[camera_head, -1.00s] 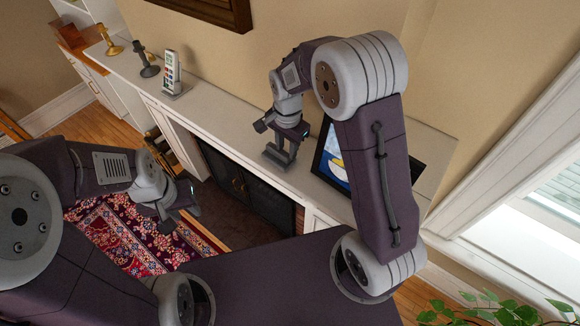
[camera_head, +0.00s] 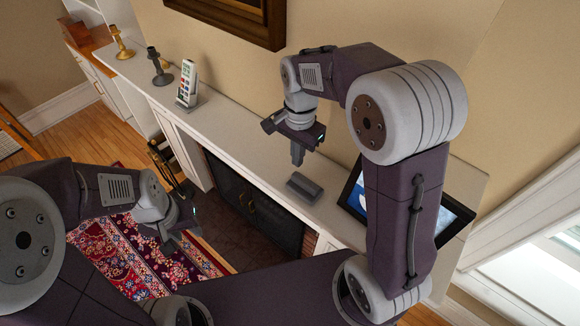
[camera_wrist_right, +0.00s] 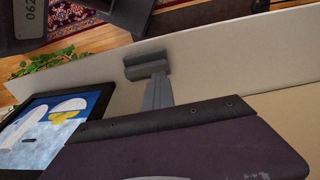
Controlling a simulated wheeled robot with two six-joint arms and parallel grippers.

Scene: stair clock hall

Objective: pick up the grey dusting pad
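The grey dusting pad (camera_head: 304,188) is a small dark grey block lying on the white mantel shelf, left of the picture frame. It also shows in the right wrist view (camera_wrist_right: 147,66), just beyond my fingertips. My right gripper (camera_head: 297,158) points down above the pad with a visible gap in the head view. Its fingers (camera_wrist_right: 157,92) look close together, with nothing between them. My left gripper (camera_head: 180,232) hangs low at the left, over the rug and away from the shelf; its finger opening is unclear.
A framed picture (camera_head: 452,222) stands on the mantel shelf (camera_head: 240,135) right of the pad. A handset (camera_head: 187,82), a dark candlestick (camera_head: 160,68) and a brass one (camera_head: 122,44) stand farther left. The wall rises behind. A dark fireplace screen (camera_head: 245,200) is below.

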